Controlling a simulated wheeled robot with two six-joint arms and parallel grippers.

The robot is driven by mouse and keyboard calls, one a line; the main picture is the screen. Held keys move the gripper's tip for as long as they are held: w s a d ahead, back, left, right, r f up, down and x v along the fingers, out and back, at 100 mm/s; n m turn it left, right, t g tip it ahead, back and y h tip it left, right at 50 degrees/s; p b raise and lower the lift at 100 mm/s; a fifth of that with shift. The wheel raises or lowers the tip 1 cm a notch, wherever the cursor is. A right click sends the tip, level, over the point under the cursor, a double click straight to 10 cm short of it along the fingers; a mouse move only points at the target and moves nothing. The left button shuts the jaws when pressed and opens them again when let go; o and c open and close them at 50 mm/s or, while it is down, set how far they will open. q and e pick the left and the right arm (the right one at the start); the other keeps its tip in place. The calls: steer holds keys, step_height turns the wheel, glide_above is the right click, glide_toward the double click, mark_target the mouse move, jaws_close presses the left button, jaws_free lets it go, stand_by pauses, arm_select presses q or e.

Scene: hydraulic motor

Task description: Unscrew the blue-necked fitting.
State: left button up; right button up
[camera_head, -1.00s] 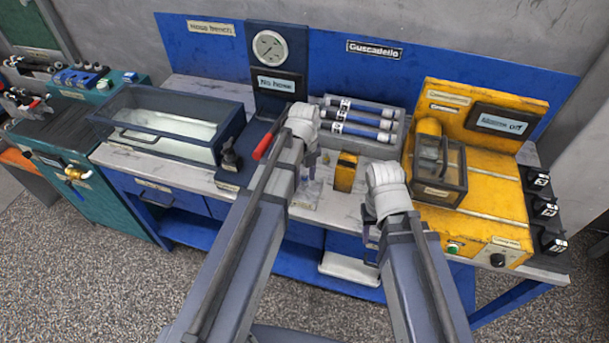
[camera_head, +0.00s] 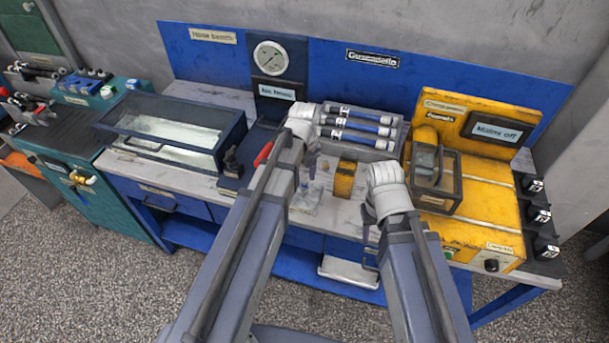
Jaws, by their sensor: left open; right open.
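I cannot make out a blue-necked fitting for certain. Several blue-and-black hoses (camera_head: 357,135) lie in a grey rack at the back of the bench. My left gripper (camera_head: 310,170) is open over the middle of the bench, in front of the rack, and partly hidden by my wrist. A small clear object (camera_head: 305,197) stands below it, too small to tell what it is. My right gripper (camera_head: 371,238) is open near the bench's front edge, mostly hidden behind my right wrist. I see nothing held in either gripper.
A yellow unit (camera_head: 475,205) with a caged part and a "Mains off" display (camera_head: 496,130) stands at the right. A small yellow block (camera_head: 345,180) sits between my arms. A clear-walled tank (camera_head: 170,128) and a pressure gauge (camera_head: 270,58) stand left. A teal cabinet (camera_head: 90,200) is far left.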

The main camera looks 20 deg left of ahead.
mark_target(304, 181)
arm_select(q)
steer(key=shift+o, duration=0.2)
steer(key=o, duration=0.5)
steer(key=shift+r, duration=0.1)
step_height(304, 181, up, 6)
steer(key=p, duration=0.6)
stand_by(0.5)
step_height(304, 181, up, 8)
steer(key=p, duration=0.7)
steer(key=shift+p, duration=0.35)
steer(key=shift+f, duration=0.2)
